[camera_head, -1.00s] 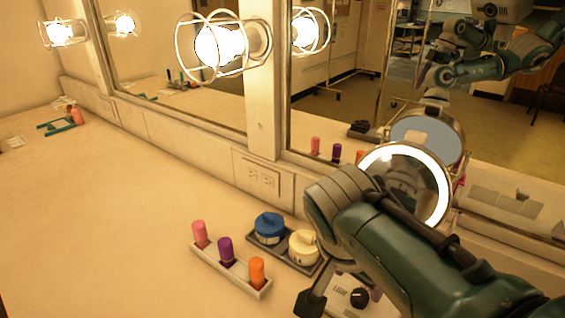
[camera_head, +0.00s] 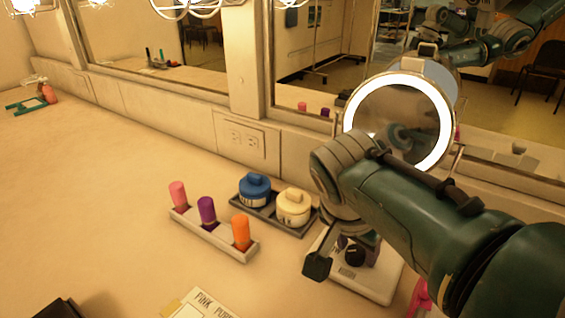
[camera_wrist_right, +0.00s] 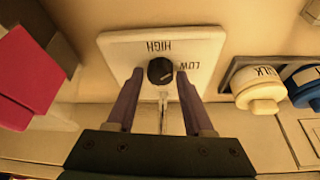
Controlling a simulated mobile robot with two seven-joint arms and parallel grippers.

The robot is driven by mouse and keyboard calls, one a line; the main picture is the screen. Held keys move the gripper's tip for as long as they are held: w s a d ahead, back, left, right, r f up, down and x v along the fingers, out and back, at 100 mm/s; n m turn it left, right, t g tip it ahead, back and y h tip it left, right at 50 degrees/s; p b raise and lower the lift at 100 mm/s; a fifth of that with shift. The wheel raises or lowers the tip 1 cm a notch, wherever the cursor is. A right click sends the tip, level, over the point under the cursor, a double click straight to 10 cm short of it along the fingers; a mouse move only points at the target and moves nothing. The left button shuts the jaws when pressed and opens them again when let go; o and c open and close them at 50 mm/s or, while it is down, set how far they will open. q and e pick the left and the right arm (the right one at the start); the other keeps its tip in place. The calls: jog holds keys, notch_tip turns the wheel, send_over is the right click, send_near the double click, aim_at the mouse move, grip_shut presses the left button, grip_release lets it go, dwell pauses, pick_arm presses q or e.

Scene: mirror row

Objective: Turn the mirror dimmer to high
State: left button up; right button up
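The mirror dimmer is a pale plate (camera_head: 383,285) with a round black knob (camera_head: 355,257) on the table below the round mirror. In the right wrist view the knob (camera_wrist_right: 161,71) sits on the plate (camera_wrist_right: 205,48), with HIGH and LOW printed near it, upside down. My right gripper (camera_wrist_right: 160,75) is open, its two purple fingers on either side of the knob. I cannot tell whether they touch it. In the head view, my wrist partly covers the plate. The round mirror's ring (camera_head: 349,120) glows white. My left gripper is not in view.
A tray (camera_head: 266,213) with a blue jar (camera_head: 255,190) and a cream jar (camera_head: 293,207) is close left of the dimmer. A rack (camera_head: 210,237) holds pink, purple and orange lipsticks. A red object (camera_wrist_right: 35,75) is at the wrist view's left. The left table is mostly clear.

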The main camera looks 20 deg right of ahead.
grip_shut()
dwell(0.4)
jog(key=shift+s+d+r+n+t+y+p, duration=0.15)
jog(key=shift+n+t+y+p, duration=0.2)
jog(key=shift+n+p, duration=0.85)
jog(key=shift+n+t+y+p, duration=0.25)
jog(key=shift+n+y+p, duration=0.2)
jog(key=shift+n+p, duration=0.7)
jog(key=n+y+p, duration=0.1)
jog(key=n, duration=0.2)
jog(key=shift+n+t, duration=0.25)
jog(key=shift+t, duration=0.05)
jog(key=shift+d+n+y+p, duration=0.1)
jog(key=shift+n+y+p, duration=0.45)
jog(key=shift+n, duration=0.65)
jog(key=shift+f, duration=0.2)
jog(key=shift+o, duration=1.6)
grip_release()
